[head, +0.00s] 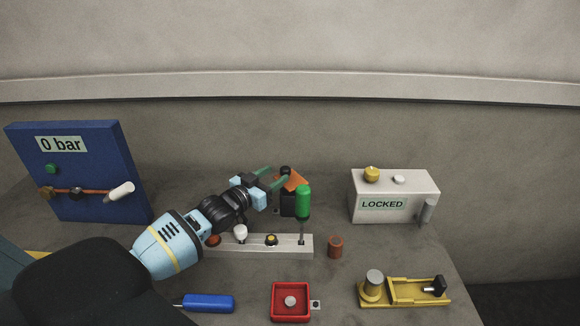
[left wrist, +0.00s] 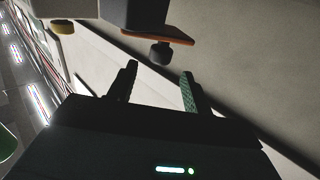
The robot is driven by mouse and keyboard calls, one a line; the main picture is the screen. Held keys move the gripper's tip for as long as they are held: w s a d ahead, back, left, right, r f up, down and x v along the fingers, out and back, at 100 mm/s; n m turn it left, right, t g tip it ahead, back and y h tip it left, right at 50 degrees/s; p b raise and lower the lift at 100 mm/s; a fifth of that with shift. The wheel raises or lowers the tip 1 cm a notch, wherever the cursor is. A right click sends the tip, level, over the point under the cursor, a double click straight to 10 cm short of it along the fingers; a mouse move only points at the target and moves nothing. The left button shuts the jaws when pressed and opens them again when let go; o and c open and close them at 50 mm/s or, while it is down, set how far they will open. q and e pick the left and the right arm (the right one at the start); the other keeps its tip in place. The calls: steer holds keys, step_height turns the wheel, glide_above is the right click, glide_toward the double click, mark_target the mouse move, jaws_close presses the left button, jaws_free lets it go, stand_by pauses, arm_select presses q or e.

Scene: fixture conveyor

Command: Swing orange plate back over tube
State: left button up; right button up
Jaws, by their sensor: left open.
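The orange plate (head: 294,180) sits at the top of a small dark block (head: 288,205) behind the white strip, with a black knob (head: 285,170) at its upper left. My left gripper (head: 276,178) reaches in from the left, open, its fingers close to the knob. In the left wrist view, the open fingers (left wrist: 159,68) point toward the knob (left wrist: 160,53), which lies just beyond the fingertips and roughly in line with the gap. The orange plate's edge (left wrist: 168,36) shows beside it. I cannot make out a tube at the plate. My right gripper is not in view.
A green-handled screwdriver (head: 303,203) stands upright close right of the plate, in the white strip (head: 255,246). A brown cylinder (head: 335,247), a white LOCKED box (head: 395,197), a red tray (head: 274,303) and a yellow fixture (head: 405,290) stand nearby. A blue panel (head: 95,150) is left.

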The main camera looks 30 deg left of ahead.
mark_target(291, 175)
arm_select(q)
steer(key=shift+w+d+b, duration=0.15)
steer(key=shift+w+d, duration=0.05)
steer(key=shift+w, duration=1)
steer(key=shift+w+d+b, duration=0.15)
steer(key=shift+w+d, duration=0.05)
steer(key=shift+w, duration=1)
steer(key=shift+w+d+b, duration=0.15)
steer(key=shift+w+d, duration=0.05)
steer(key=shift+w, duration=1)
jaws_close()
